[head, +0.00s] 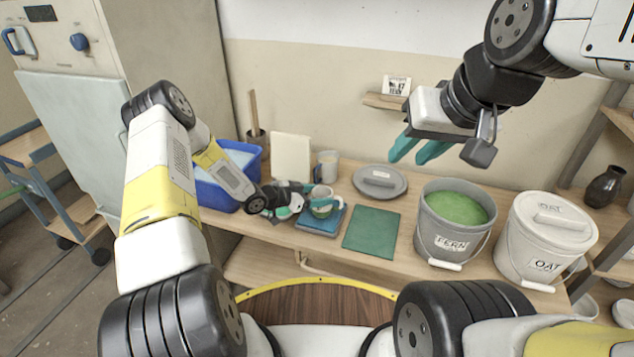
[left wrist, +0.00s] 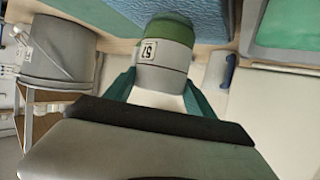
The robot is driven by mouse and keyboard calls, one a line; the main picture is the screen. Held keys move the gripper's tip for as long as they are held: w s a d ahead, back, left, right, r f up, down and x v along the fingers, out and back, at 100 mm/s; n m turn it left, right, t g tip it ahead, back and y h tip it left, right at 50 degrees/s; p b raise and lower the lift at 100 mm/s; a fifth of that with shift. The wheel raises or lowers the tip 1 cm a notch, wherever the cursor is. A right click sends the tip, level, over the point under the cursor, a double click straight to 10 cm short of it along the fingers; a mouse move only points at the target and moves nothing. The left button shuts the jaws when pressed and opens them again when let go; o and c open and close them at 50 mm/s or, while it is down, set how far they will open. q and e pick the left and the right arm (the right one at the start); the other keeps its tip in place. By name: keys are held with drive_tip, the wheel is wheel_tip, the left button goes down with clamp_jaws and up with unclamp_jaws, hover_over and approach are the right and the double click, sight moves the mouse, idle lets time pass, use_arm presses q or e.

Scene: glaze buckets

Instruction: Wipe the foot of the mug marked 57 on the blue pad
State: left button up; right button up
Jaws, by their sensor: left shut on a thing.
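The mug marked 57 (left wrist: 166,55) has a green end, a pale band with the number tag and a grey end. It sits between the teal fingers of my left gripper (left wrist: 160,92), which is shut on it. In the head view the left gripper (head: 318,206) and the mug (head: 322,193) are over the blue pad (head: 318,227). In the left wrist view the mug's green end faces the blue pad (left wrist: 203,18); I cannot tell if they touch. My right gripper (head: 418,152) is open and empty, high above the bench.
A green mat (head: 371,232) lies right of the pad. A grey FERN bucket (head: 450,235) of green glaze and a lidded OAT bucket (head: 535,250) stand further right. A grey lid (head: 380,189) and another mug (head: 327,164) are behind. A blue basin (head: 215,192) is at left.

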sight(322, 187)
use_arm(q)
drive_tip(key=shift+w+d, duration=0.2)
drive_tip(key=shift+w, duration=0.45)
drive_tip(key=shift+w+d, duration=0.25)
drive_tip(key=shift+w, duration=0.4)
drive_tip(key=shift+w+d, duration=0.2)
drive_tip(key=shift+w, duration=0.45)
drive_tip(key=shift+s+a+f, duration=0.1)
drive_tip(key=shift+s+a, duration=0.25)
drive_tip(key=shift+s, duration=0.8)
drive_tip(key=shift+s+a+f, duration=0.1)
drive_tip(key=shift+s+a, duration=0.3)
drive_tip(key=shift+s, duration=0.7)
drive_tip(key=shift+s+a, duration=0.35)
drive_tip(key=shift+s, duration=0.8)
wheel_tip(322, 187, up, 7)
drive_tip(key=shift+r, duration=0.1)
